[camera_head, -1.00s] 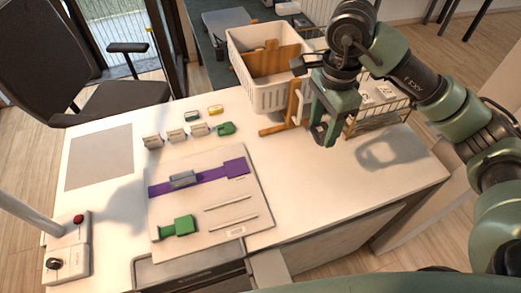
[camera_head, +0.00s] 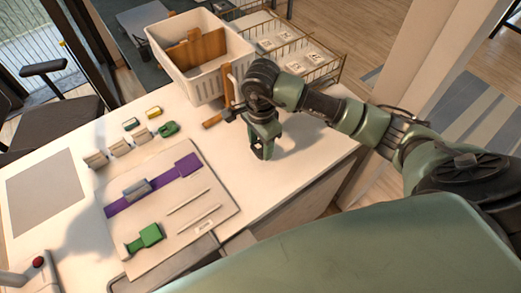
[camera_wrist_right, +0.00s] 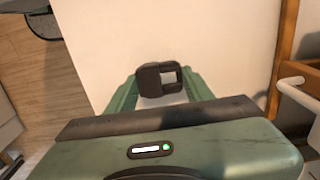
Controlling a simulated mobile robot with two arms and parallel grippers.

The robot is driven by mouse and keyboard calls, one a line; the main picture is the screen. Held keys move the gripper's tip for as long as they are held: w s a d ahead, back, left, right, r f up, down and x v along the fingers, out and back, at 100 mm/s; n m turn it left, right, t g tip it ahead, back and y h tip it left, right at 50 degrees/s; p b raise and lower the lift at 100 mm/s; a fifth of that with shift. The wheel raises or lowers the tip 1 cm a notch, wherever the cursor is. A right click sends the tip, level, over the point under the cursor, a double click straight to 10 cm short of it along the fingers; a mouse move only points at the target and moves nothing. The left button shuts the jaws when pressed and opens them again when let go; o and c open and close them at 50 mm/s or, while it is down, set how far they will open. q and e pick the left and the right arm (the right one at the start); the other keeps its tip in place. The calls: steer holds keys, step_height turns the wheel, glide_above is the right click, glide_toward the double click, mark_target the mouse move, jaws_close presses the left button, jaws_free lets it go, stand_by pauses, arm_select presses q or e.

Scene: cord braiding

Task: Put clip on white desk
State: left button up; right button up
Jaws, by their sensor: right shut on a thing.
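My right gripper (camera_head: 262,152) hangs over the bare right part of the white desk (camera_head: 318,140), pointing down. In the right wrist view its two green fingers (camera_wrist_right: 160,90) are shut on a small dark clip (camera_wrist_right: 148,77), which sits between the fingertips. The white desk top (camera_wrist_right: 205,35) shows behind the clip. A shadow lies on the desk beside the gripper; I cannot tell whether the clip touches the surface. My left gripper is not in view.
A white basket (camera_head: 205,75) with wooden pieces and a wire rack (camera_head: 300,55) stand behind the gripper. A wooden stand (camera_head: 228,90) is just left of it. A board (camera_head: 150,235) with a purple strap (camera_head: 155,197) and green clamp (camera_head: 147,237) lies at left.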

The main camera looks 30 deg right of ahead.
mark_target(260, 147)
step_height(260, 147, down, 4)
steer(key=shift+s+r, duration=0.1)
steer(key=shift+r, duration=0.05)
steer(key=shift+f, duration=0.25)
steer(key=o, duration=1.3)
steer(key=shift+r, duration=0.1)
steer(key=shift+r, duration=0.2)
step_height(260, 147, up, 12)
steer(key=shift+f+b, duration=0.15)
steer(key=shift+b, duration=0.8)
